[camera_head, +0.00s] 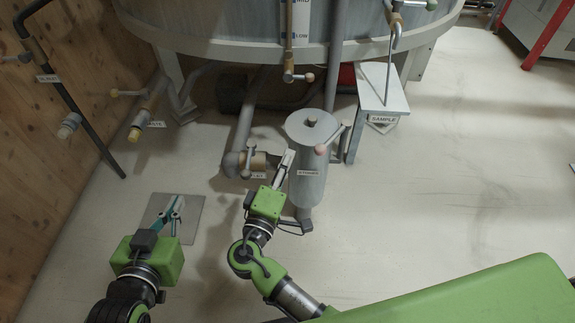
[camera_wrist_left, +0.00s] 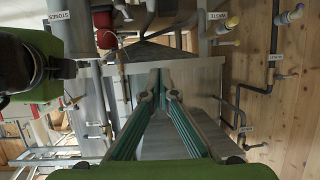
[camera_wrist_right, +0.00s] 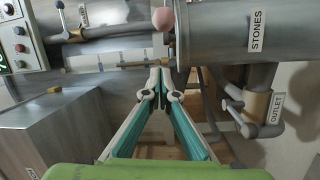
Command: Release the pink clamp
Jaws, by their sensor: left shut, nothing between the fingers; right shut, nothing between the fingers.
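A pale pink ball (camera_head: 320,149) sits on the end of a short lever (camera_head: 333,138) at the right of the lid of the grey cylinder labelled STONES (camera_head: 307,185). In the right wrist view the pink ball (camera_wrist_right: 162,18) is at the top centre, beyond my fingertips and beside the cylinder (camera_wrist_right: 235,30). My right gripper (camera_head: 288,158) is shut and empty, at the left side of the cylinder, apart from the pink ball. My left gripper (camera_head: 177,205) is shut and empty, low over the floor at the left. Whether the lever is latched cannot be told.
A large round tank (camera_head: 270,25) stands behind. The outlet pipe (camera_head: 240,158) lies close left of my right gripper. A stand labelled SAMPLE (camera_head: 382,95) is right of the cylinder. A flat metal plate (camera_head: 192,230) is beneath my left gripper. Floor at right is clear.

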